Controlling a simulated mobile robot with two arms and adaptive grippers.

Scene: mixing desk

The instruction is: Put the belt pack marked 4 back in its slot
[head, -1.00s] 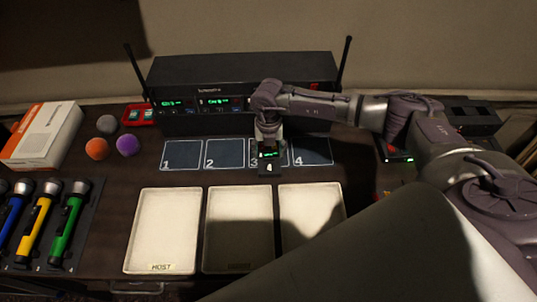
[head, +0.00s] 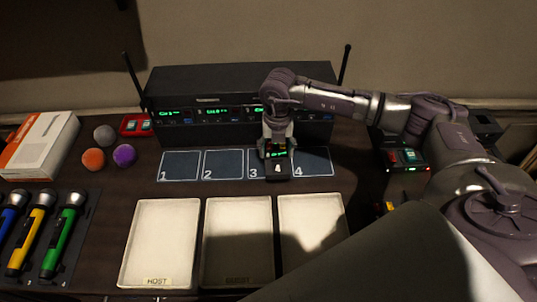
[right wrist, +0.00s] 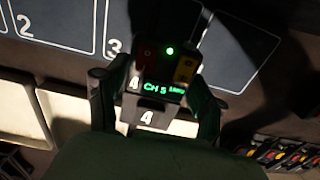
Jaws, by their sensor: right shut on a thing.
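The belt pack marked 4 (head: 278,169) is a small black box with a green-lit display and a white 4. It also shows in the right wrist view (right wrist: 158,87), with a green light on top. My right gripper (head: 277,148) is shut on it, pointing down, over the slot marked 3 near the slot marked 4. In the right wrist view the fingers (right wrist: 152,105) stand on both sides of the pack. The slot marked 4 (head: 314,161) is a flat, dark, white-outlined rectangle and looks empty. I cannot tell the pack's exact height. My left gripper is not in view.
Slots 1 (head: 180,165) and 2 (head: 223,165) are bare. Three pale trays (head: 158,240) lie in front. The black receiver rack (head: 215,95) with antennas stands behind. A charger (head: 408,158) is at right, microphones (head: 65,230) at left.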

